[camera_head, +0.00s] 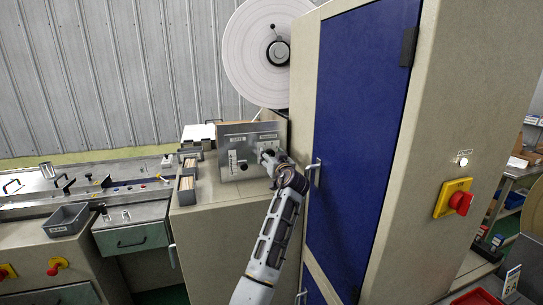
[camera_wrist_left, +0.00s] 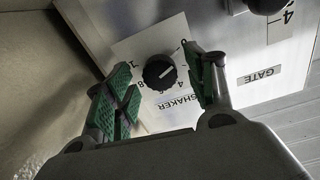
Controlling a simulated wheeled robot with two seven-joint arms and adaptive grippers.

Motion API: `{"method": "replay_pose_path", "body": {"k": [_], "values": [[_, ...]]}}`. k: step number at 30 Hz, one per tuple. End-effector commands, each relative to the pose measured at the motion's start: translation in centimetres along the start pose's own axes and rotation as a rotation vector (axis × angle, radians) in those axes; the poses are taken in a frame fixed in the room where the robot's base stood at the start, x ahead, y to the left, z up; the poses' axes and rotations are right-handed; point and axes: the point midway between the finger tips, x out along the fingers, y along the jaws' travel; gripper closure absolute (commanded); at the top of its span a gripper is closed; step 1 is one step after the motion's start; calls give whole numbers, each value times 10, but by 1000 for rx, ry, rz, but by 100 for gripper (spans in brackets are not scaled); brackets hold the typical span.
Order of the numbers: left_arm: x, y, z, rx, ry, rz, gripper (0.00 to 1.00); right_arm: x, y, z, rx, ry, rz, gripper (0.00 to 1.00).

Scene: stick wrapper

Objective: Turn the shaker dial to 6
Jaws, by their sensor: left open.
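The shaker dial (camera_wrist_left: 160,72) is a round black knob on a white scale plate with printed numbers, above the label SHAKER. A pale mark shows on the knob, pointing roughly to the upper right in the left wrist view; its exact number is hard to read. My left gripper (camera_wrist_left: 166,88) is open, with one green-padded finger on each side of the dial in that view. Neither finger clearly touches it. In the head view my left gripper (camera_head: 268,158) is at the right part of the metal control panel (camera_head: 236,141) and hides the dial. My right gripper is not in view.
A GATE label (camera_wrist_left: 259,76) and another black knob (camera_wrist_left: 266,4) are on the same panel. A blue cabinet door (camera_head: 355,130) with a handle stands close right of my arm. A stick holder (camera_head: 187,180) stands left of the panel. A large paper reel (camera_head: 250,60) is above.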

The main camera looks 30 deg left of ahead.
Motion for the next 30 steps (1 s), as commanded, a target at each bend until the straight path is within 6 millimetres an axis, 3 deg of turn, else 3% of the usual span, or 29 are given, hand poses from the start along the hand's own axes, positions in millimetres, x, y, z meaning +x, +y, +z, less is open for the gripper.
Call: {"method": "replay_pose_path", "body": {"k": [12,23,30], "values": [[4,0,0,-1,-1,0,45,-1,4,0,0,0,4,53],[4,0,0,-1,-1,0,90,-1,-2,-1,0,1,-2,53],[4,0,0,9,-1,1,92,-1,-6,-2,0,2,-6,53]]}}
